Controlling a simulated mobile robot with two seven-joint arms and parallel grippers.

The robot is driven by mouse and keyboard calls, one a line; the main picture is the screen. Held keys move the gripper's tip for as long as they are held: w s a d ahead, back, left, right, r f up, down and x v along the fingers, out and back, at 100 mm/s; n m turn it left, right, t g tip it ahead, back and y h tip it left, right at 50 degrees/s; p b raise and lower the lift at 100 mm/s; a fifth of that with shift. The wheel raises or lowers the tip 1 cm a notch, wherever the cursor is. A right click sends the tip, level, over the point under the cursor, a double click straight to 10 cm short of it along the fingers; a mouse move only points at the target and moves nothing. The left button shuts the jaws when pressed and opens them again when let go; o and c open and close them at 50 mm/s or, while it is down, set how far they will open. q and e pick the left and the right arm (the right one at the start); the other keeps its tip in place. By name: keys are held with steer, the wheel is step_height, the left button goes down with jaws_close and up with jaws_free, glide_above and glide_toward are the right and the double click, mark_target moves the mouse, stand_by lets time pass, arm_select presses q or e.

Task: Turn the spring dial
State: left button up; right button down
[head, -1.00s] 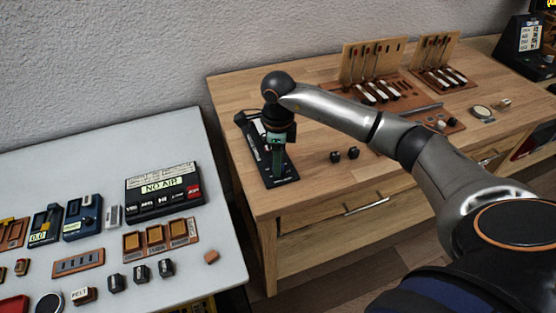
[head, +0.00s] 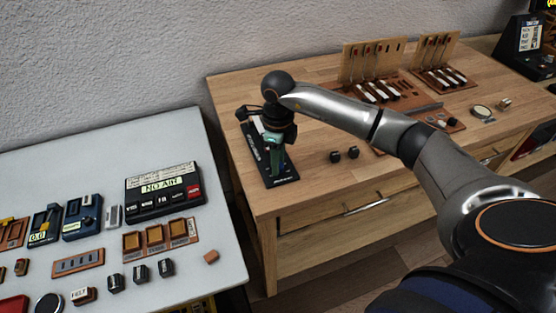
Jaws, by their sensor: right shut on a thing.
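A black panel device (head: 284,180) lies at the left end of the wooden bench, with pale markings along its edge. I take it to hold the spring dial, but the dial itself is hidden under my right gripper. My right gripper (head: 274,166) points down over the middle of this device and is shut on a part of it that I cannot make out. A green part shows at the gripper's fingers. My left gripper is not in view.
The wooden bench (head: 320,200) has two small black knobs (head: 345,154) right of the device. Wooden racks with hammers (head: 372,62) stand at the back. A white table (head: 60,165) at left carries a black display box (head: 163,190), trays and small blocks.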

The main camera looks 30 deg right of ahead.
steer(key=c, duration=0.5)
jaws_free()
steer(key=shift+r, duration=0.15)
step_height(320, 180, up, 12)
steer(key=shift+r+b, duration=0.15)
steer(key=shift+b, duration=0.25)
stand_by(0.4)
